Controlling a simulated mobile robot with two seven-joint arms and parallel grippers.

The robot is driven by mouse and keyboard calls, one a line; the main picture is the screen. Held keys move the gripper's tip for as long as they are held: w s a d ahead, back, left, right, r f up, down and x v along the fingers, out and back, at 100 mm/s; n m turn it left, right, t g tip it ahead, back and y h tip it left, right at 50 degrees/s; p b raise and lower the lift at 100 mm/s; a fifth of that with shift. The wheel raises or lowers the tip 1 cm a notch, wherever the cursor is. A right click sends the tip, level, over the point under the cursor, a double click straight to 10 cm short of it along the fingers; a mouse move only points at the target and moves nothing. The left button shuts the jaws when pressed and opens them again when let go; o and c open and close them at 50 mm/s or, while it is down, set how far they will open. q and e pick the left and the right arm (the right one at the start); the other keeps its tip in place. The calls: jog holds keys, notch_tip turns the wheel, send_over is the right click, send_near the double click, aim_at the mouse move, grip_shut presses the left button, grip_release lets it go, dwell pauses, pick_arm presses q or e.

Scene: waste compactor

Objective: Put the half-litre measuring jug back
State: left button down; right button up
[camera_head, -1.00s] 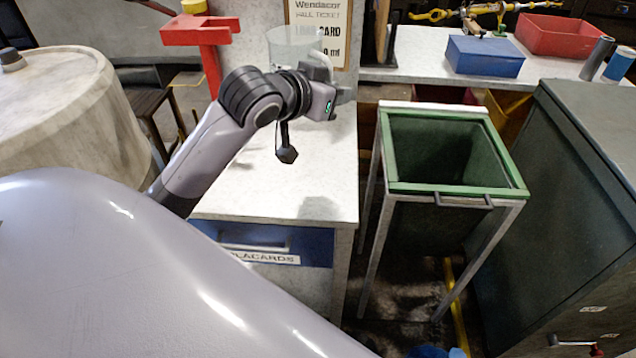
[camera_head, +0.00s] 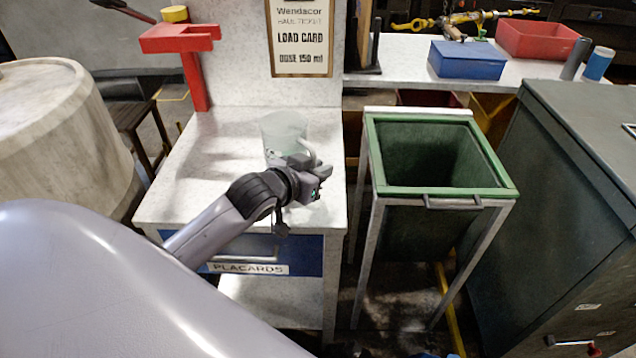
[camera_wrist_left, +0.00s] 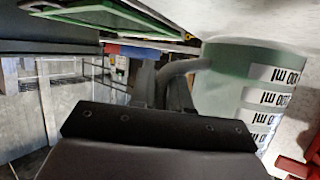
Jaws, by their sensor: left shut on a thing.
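The measuring jug (camera_head: 284,128) is clear and greenish. In the head view it is at the right part of the white worktop (camera_head: 215,165), in front of the load card. I cannot tell whether its base touches the worktop. My left gripper (camera_head: 306,160) is shut on the jug's handle, on the near right side of the jug. In the left wrist view the jug (camera_wrist_left: 245,90) shows several white ml labels, and its curved handle (camera_wrist_left: 185,68) runs between the fingers. My right gripper is not in view.
A red stand (camera_head: 190,60) is at the worktop's back left. The load card (camera_head: 301,38) hangs behind. A green-rimmed bin (camera_head: 440,190) stands to the right of the worktop. A blue box (camera_head: 467,60) and a red tray (camera_head: 540,40) are on the back bench. The worktop's left half is clear.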

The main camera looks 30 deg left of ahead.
pick_arm(q)
jog(key=shift+f, duration=1.55)
jog(key=shift+f, duration=0.15)
jog(key=c, duration=1.1)
grip_release()
